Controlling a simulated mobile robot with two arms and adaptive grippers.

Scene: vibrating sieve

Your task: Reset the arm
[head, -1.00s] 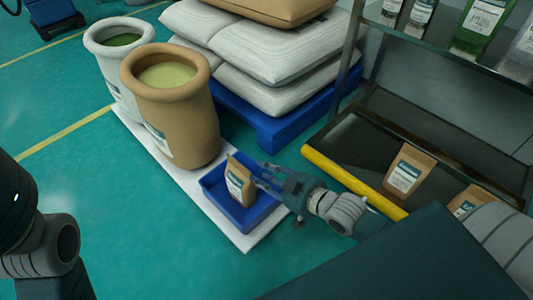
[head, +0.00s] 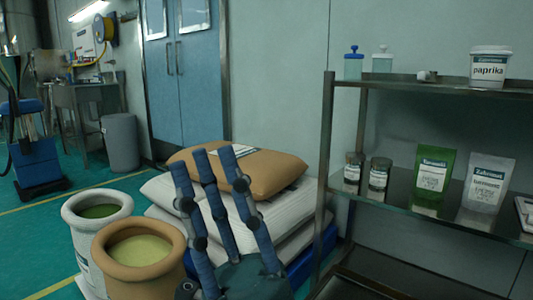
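My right gripper (head: 206,170) is raised close to the camera at the lower middle of the head view. Its blue fingers point up and stand spread apart. Nothing shows between them, so it is open and empty. It appears in front of the stacked sacks (head: 262,172), and a gap to them cannot be judged. My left gripper is not in view.
A metal shelf (head: 408,198) with jars, pouches and a paprika tub (head: 489,66) fills the right.

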